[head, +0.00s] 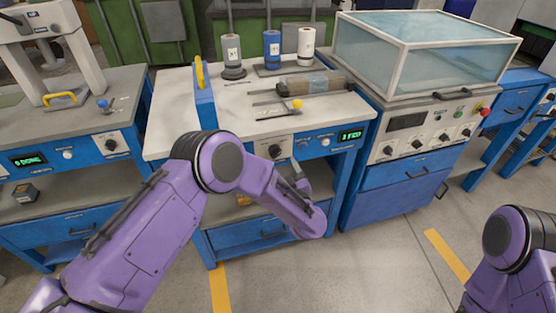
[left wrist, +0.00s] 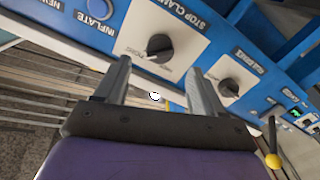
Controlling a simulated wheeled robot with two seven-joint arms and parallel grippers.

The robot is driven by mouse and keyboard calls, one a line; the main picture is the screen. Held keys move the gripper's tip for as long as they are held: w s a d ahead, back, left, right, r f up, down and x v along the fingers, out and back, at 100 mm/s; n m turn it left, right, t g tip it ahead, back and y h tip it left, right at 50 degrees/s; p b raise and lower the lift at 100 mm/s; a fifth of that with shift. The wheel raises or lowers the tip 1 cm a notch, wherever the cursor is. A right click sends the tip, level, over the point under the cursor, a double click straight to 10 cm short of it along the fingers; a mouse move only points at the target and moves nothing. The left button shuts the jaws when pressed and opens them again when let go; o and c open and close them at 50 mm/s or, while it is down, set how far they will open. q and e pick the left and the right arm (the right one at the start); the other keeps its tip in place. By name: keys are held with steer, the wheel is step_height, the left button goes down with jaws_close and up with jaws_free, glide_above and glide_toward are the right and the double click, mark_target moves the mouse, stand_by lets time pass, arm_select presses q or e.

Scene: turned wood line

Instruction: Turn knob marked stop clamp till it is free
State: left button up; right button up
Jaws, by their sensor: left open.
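The stop clamp knob (left wrist: 160,47) is black and sits on a white plate marked STOP CLAMP, at the upper middle of the left wrist view. Small print beside it is too blurred to read. My left gripper (left wrist: 158,70) is open and empty. Its two fingers point toward the panel, one to each side below the knob in the picture, and seem apart from it. In the head view my left gripper (head: 297,181) is partly hidden by its own arm, in front of the middle bench. My right gripper is out of view; only part of its arm shows.
A yellow-ended lever (left wrist: 273,160) shows at lower right.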

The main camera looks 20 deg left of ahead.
mark_target(278, 155)
arm_select(q)
steer(key=x, duration=0.6)
steer(key=shift+w+a, duration=0.1)
steer(key=shift+a, duration=0.05)
steer(key=c, duration=1.1)
steer(key=shift+o, duration=0.2)
steer(key=n+b, duration=0.2)
steer(key=n, duration=0.1)
steer(key=shift+f+n, duration=0.15)
steer(key=shift+n, duration=0.25)
steer(key=shift+r+n+b, duration=0.1)
steer(key=shift+n+b, duration=2.1)
steer(key=shift+n, duration=1.3)
steer(key=shift+r+n+b, duration=0.15)
steer(key=shift+n+b, duration=2.05)
steer(key=shift+n, duration=1.3)
